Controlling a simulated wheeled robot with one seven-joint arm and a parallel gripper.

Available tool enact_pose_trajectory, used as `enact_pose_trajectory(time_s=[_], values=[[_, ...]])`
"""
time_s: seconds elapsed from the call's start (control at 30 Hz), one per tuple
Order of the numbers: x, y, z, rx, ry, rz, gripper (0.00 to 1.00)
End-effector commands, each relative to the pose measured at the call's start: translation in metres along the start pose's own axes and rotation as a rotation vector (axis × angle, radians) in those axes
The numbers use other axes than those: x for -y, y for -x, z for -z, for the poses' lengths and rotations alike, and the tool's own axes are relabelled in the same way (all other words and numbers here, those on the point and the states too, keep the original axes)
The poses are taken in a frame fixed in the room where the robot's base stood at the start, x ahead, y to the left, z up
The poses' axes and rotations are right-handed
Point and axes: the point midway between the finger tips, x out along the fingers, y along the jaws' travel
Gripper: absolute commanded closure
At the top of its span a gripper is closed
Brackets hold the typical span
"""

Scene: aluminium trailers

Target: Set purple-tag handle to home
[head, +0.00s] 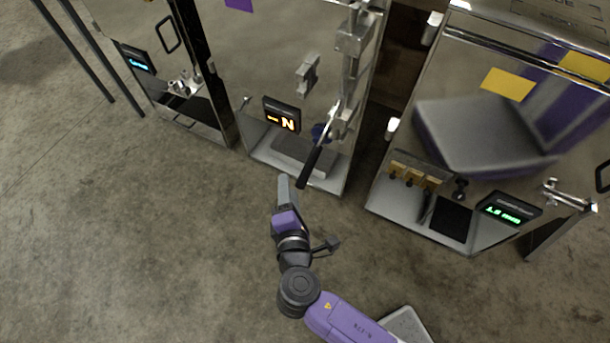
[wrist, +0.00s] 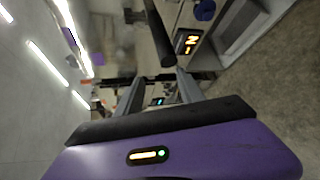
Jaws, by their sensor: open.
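The purple tag (head: 238,4) is at the top of the middle aluminium trailer, partly cut off by the picture edge. On that trailer a lever handle with a black grip (head: 311,165) slants down toward me from metal linkage. My gripper (head: 284,181) is just left of the grip's lower end in the head view. In the wrist view the black handle (wrist: 159,38) shows above and between the two open fingers (wrist: 157,82). I see no contact, and the jaws are empty. The exact gap to the handle is hard to tell.
A display (head: 283,115) with orange characters is left of the handle; it also shows in the wrist view (wrist: 187,41). A yellow-tagged trailer (head: 508,84) with a green display (head: 509,208) is right. Another trailer (head: 160,65) is left. The concrete floor in front is clear.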

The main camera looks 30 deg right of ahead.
Motion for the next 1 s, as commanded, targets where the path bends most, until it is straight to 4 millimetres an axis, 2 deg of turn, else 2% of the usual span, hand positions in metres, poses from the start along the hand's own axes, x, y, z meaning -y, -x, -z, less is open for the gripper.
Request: enact_pose_trajectory(time_s=[0.1,0.23,0.47,0.8,1.0], values=[[0.012,0.001,-0.027,0.125,0.152,0.006,0.55],[0.012,0.003,-0.044,0.191,0.213,0.015,0.55],[0.010,-0.007,-0.051,0.203,0.221,0.019,0.55],[0.010,-0.056,-0.056,0.193,0.218,0.018,0.55],[0.012,-0.071,-0.057,0.188,0.217,0.019,0.55]])
